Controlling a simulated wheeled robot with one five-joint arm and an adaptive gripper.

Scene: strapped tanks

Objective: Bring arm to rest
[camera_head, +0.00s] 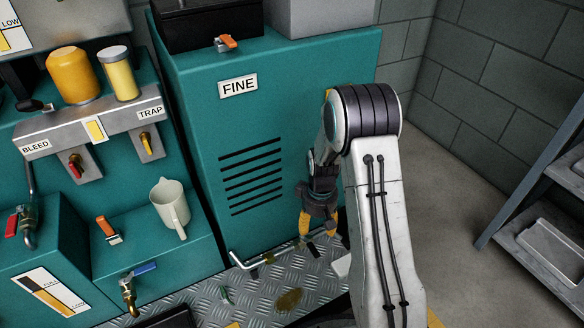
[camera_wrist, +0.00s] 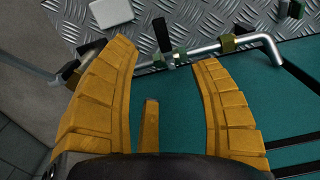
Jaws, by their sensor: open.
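My gripper (camera_head: 318,222) hangs from my arm in front of the teal cabinet marked FINE (camera_head: 250,130), right of its vent slots. In the wrist view my gripper (camera_wrist: 168,62) has its yellow fingers spread wide with nothing between them. A bent metal pipe (camera_wrist: 207,50) with small green and dark fittings lies beyond the fingertips. In the head view the same pipe (camera_head: 243,263) runs low along the cabinet's base, and my arm hides part of that area.
A cream jug (camera_head: 171,208) stands on a teal ledge at left, near valves with coloured handles. The tread-plate floor (camera_head: 262,300) holds small loose pieces. A grey rack (camera_head: 540,190) stands at right. Bare floor (camera_head: 455,200) lies between rack and cabinet.

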